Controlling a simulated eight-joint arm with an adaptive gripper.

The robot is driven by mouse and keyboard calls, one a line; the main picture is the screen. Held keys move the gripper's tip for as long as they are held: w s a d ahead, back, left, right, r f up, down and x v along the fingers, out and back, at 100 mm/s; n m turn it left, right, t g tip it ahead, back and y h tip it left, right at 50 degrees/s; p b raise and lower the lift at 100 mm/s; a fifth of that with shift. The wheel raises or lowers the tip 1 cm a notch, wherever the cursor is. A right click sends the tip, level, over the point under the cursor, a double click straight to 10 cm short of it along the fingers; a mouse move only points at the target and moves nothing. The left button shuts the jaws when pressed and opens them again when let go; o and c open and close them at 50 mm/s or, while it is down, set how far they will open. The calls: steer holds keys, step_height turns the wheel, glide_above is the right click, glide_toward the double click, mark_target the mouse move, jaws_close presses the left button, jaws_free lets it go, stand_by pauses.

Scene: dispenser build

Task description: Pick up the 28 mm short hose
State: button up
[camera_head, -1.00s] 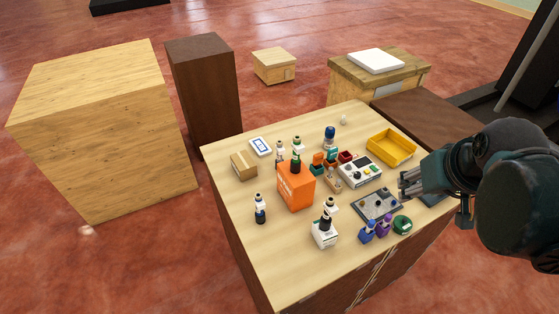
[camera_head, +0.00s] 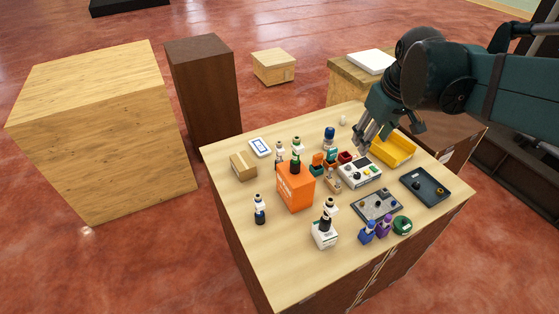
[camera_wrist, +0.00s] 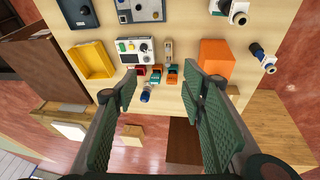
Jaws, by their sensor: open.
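I cannot tell for sure which piece is the 28 mm short hose. Small red, orange and teal pieces (camera_head: 331,160) stand in a cluster at mid-table and also show between my fingers in the wrist view (camera_wrist: 157,74). A blue-topped item (camera_head: 329,136) stands just behind them and shows in the wrist view (camera_wrist: 146,94). A dark tray (camera_head: 444,196) with small parts lies at the right edge. My gripper (camera_head: 363,140) is open and empty, pointing down above the back right of the table; its fingers (camera_wrist: 165,95) spread wide in the wrist view.
A yellow bin (camera_head: 400,149) and a white control box (camera_head: 360,174) sit close to my gripper. An orange block (camera_head: 296,190), a carton (camera_head: 243,166) and several bottles stand left and front. A grey plate (camera_head: 376,206) lies at front right.

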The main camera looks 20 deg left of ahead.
steer(key=w+a+f+n+g, duration=0.1)
steer(key=w+a+f+n, duration=0.15)
steer(key=w+a, duration=0.35)
steer(key=w+a+f+n+g, duration=0.1)
steer(key=w+a+f+n, duration=0.2)
steer(key=a, duration=0.6)
steer(key=n+g+h, duration=0.1)
steer(key=n+g, duration=0.1)
steer(key=n, duration=0.1)
glide_above(279, 143)
steer(key=f, duration=1)
steer(key=shift+d+f, duration=0.2)
steer(key=shift+d, duration=0.05)
steer(key=shift+a+f+n, duration=0.3)
steer(key=shift+a+n, duration=0.05)
steer(key=shift+a, duration=0.05)
steer(key=shift+f, duration=0.1)
steer(key=shift+f, duration=1.2)
steer(key=shift+f, duration=0.1)
steer(key=shift+d+f, duration=0.15)
steer(key=shift+f, duration=2.35)
